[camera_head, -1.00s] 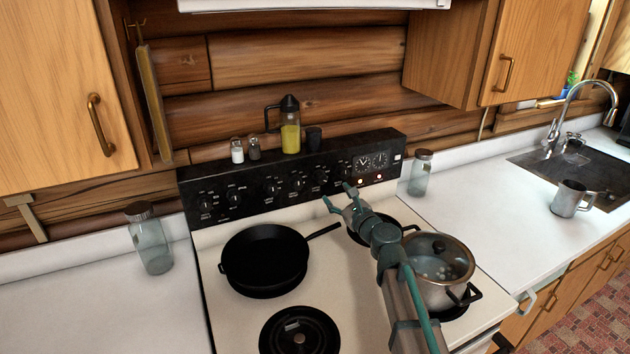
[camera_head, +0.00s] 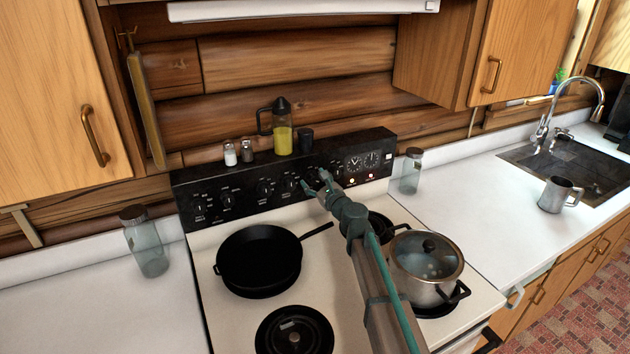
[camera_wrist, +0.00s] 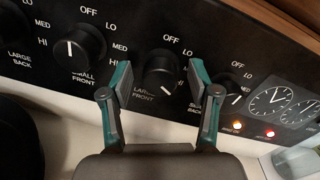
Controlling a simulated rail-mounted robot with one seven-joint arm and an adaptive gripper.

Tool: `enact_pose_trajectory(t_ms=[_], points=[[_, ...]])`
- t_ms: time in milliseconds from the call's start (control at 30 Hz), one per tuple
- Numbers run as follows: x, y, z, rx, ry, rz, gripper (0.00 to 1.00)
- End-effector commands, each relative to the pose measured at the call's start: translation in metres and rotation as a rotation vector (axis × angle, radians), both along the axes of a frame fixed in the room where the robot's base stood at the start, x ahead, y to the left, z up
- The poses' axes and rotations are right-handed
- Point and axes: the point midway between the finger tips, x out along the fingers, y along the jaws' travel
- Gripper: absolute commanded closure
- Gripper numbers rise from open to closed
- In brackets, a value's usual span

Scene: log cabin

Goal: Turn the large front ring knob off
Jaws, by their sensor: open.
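The large front ring knob (camera_wrist: 160,72) is a black dial between LARGE FRONT and OFF labels in the wrist view. Its white mark is tilted away from OFF, seemingly toward the lower right. My gripper (camera_wrist: 158,84) is open, its two teal-and-grey fingertips on either side of this knob. I cannot tell whether they touch it. In the head view my gripper (camera_head: 315,181) is at the black control panel (camera_head: 245,203) and partly covers the knob there. The small front knob (camera_wrist: 78,50) is to the left, its mark toward OFF. The small back knob (camera_wrist: 236,97) is to the right.
A black frying pan (camera_head: 259,262) and a lidded steel pot (camera_head: 427,270) stand on the stove, the pot right beside my arm. An orange light (camera_wrist: 237,125) and a red light (camera_wrist: 270,133) glow.

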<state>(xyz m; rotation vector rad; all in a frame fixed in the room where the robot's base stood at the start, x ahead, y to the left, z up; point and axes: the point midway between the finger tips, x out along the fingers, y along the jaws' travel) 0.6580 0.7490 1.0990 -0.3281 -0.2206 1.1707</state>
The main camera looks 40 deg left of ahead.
Motion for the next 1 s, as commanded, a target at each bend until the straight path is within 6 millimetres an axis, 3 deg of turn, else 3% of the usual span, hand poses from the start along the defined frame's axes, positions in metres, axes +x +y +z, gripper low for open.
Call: enact_pose_trajectory(t_ms=[67, 400, 733, 1000], points=[[0.0, -0.0001, 0.0, 0.0, 0.0, 0.0, 0.42], [-0.0002, -0.0001, 0.0003, 0.0, 0.0, 0.0, 0.99], [-0.0003, -0.0002, -0.0013, -0.018, -0.04, 0.001, 0.99], [-0.0005, 0.0, -0.0041, -0.083, -0.183, 0.0, 0.99]])
